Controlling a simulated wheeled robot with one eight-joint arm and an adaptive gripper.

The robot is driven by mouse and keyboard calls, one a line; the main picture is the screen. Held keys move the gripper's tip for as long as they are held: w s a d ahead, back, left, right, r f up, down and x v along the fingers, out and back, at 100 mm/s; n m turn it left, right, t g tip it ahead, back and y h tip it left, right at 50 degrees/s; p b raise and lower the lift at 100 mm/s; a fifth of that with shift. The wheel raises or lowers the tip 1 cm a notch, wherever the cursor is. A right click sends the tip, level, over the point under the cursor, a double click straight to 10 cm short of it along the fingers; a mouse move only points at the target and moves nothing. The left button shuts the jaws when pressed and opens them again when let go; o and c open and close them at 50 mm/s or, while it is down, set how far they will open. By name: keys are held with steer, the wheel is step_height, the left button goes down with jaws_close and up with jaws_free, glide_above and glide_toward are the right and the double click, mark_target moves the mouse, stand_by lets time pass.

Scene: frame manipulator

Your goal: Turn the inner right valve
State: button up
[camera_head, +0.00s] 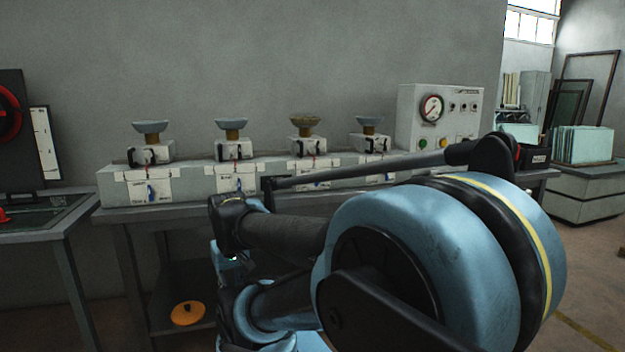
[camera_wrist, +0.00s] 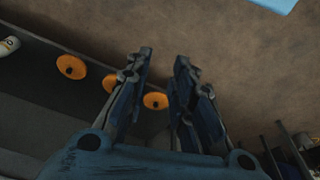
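Four similar units stand in a row on the long grey bench. The inner right unit (camera_head: 306,142) is third from the left, with a brownish dish on top and a black clamp-like part on its front. Its lower front is partly hidden behind my arm, so I cannot make out its valve handle clearly. The inner left unit (camera_head: 235,147) has a bluish dish and a small blue lever below. My gripper (camera_wrist: 163,58) is open and empty in the wrist view, pointing towards the floor, apart from the units. In the head view I cannot make out its fingers.
A gauge box (camera_head: 438,118) with buttons stands at the bench's right. An orange disc (camera_head: 187,313) lies on the low shelf; several orange discs show in the wrist view, one (camera_wrist: 155,101) seen between my fingers. A table (camera_head: 45,222) stands at left.

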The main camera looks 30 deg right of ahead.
steer(key=shift+w+d, duration=0.2)
steer(key=w+d+r+m+h, duration=0.4)
steer(key=w+d+r+m, duration=1.1)
steer(key=w+d+r, duration=1.15)
steer(key=w+d+r+m+g, duration=0.1)
steer(key=d+r+m, duration=0.1)
steer(key=d, duration=0.5)
steer(key=w+d+r+m, duration=0.1)
steer(key=d+r+m, duration=0.2)
steer(key=d, duration=0.3)
steer(key=shift+n+h, duration=0.3)
steer(key=x, duration=1.7)
steer(key=shift+s+d, duration=0.1)
steer(key=shift+d, duration=0.05)
steer(key=shift+c, duration=0.6)
